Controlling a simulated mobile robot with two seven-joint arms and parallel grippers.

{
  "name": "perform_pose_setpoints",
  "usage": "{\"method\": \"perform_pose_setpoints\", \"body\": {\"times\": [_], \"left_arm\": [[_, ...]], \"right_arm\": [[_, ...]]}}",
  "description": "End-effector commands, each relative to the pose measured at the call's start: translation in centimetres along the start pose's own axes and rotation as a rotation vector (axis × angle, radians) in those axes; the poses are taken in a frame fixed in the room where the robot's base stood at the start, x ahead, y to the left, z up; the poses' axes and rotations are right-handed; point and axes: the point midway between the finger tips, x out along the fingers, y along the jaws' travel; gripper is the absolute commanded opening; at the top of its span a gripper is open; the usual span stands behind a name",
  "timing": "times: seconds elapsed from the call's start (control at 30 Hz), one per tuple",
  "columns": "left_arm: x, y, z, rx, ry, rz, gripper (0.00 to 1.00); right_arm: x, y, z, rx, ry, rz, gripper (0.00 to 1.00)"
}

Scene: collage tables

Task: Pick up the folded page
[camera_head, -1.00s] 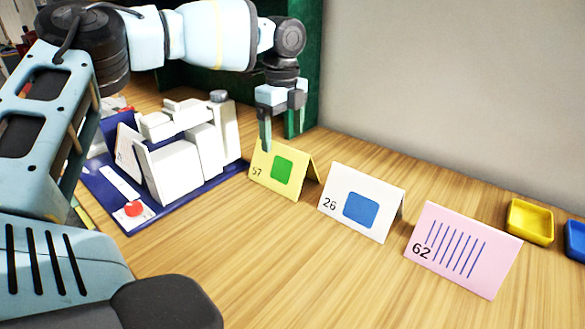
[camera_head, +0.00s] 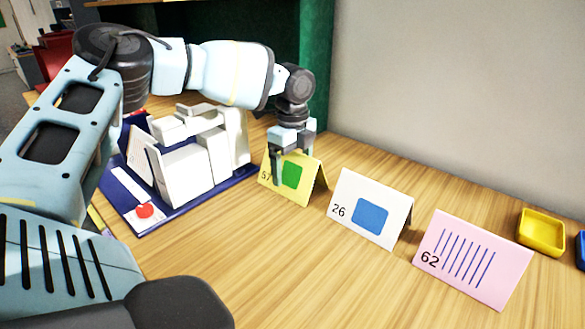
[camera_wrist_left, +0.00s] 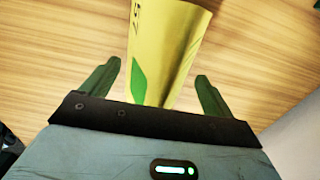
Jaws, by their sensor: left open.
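A yellow folded page (camera_head: 291,190) marked 57 with a green square stands like a tent on the wooden table. It also shows in the left wrist view (camera_wrist_left: 165,45), running between the two fingers. My left gripper (camera_head: 294,160) is open, pointing down at the page's top fold, with one finger in front of its printed face. In the left wrist view the fingers of my left gripper (camera_wrist_left: 157,82) are apart on either side of the page, with visible gaps. A white folded page (camera_head: 369,212) marked 26 and a pink one (camera_head: 471,262) marked 62 stand to the right.
A white machine (camera_head: 185,172) stands on a blue base with a red button (camera_head: 145,210), left of the yellow page. A yellow tray (camera_head: 541,233) and a blue tray (camera_head: 581,248) are at the far right. The table front is clear.

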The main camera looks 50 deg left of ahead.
Motion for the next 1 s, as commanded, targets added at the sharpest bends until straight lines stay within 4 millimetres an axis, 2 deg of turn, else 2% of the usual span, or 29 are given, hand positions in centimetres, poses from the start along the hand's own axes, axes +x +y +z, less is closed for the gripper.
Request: {"method": "perform_pose_setpoints", "body": {"times": [0.23,0.8,1.0], "left_arm": [[0.17,0.00,0.01,-0.001,0.000,0.000,0.88],[0.13,-0.01,0.01,-0.001,0.000,-0.001,0.14],[0.11,-0.01,0.01,-0.001,0.000,-0.001,0.13]], "right_arm": [[-0.02,0.00,0.08,0.000,-0.001,0.000,0.36],[-0.15,-0.04,0.29,0.001,-0.006,0.000,0.36],[-0.14,-0.05,0.26,0.002,-0.005,0.000,0.36]]}}
